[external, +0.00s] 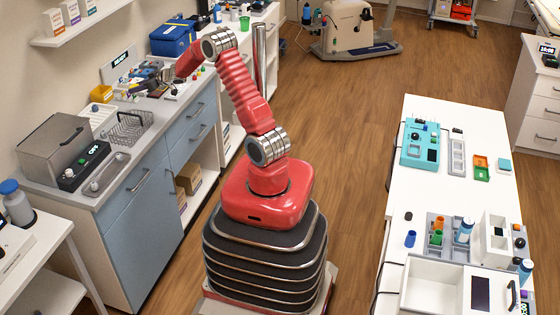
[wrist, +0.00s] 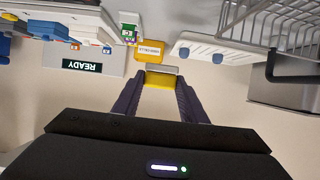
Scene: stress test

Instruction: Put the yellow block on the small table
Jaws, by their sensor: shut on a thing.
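In the wrist view, my gripper (wrist: 160,83) has its two dark fingers closed on a yellow block (wrist: 161,79), held between the fingertips. In the external view, my red arm reaches left over the grey counter (external: 155,107). My gripper and the block are hard to make out there among the clutter. A small white table (external: 50,250) stands at the lower left, partly cut off by the picture edge.
A yellow bin (external: 102,93), a wire basket (external: 128,127) and a steel box (external: 55,150) stand on the counter. A READY display (wrist: 82,65) shows upside down in the wrist view. A bottle (external: 16,203) stands near the small table's back. Open floor lies right of the arm.

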